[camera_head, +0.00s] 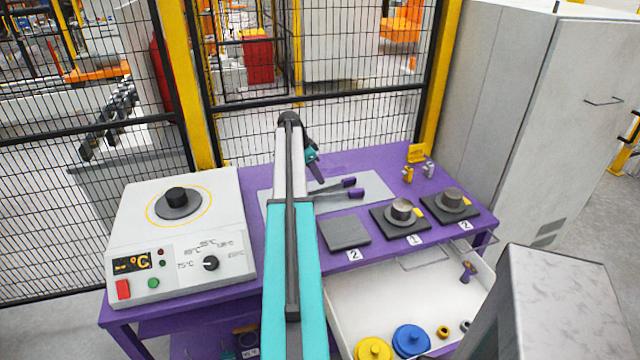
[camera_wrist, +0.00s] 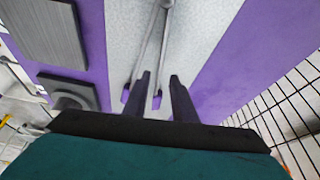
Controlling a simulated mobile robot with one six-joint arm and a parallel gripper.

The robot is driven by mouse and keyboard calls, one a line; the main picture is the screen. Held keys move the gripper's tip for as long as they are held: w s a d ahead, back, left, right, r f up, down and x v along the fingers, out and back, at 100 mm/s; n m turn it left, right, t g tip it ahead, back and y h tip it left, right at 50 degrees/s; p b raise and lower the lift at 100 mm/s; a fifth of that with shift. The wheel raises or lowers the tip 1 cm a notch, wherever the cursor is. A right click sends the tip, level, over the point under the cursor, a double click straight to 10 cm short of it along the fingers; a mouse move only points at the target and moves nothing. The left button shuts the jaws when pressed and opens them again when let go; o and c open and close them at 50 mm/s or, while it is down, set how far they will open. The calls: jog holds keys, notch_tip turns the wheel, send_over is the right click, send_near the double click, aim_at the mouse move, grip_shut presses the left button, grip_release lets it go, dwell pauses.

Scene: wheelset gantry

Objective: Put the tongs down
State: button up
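The tongs (camera_head: 330,189) have thin grey arms and two purple ends, and they appear to lie on the light grey mat (camera_head: 376,188) on the purple table. In the wrist view the tongs (camera_wrist: 152,50) run up the picture along the mat (camera_wrist: 205,45), purple ends nearest me. My gripper (camera_head: 317,176) is just behind the tongs in the head view. Its two dark fingers (camera_wrist: 161,78) stand apart, with a gap between them. One purple end shows through that gap and the other shows left of the fingers. I see no grip on the tongs. My arm hides their other end in the head view.
A hotplate unit (camera_head: 128,218) stands at the left. An open drawer (camera_head: 390,290) holds blue and yellow parts. A mesh fence (camera_head: 350,125) stands behind the table.

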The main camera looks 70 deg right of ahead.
jog(key=b+v, duration=0.1)
jog(key=v, duration=0.6)
jog(key=shift+f, duration=0.1)
dwell(0.6)
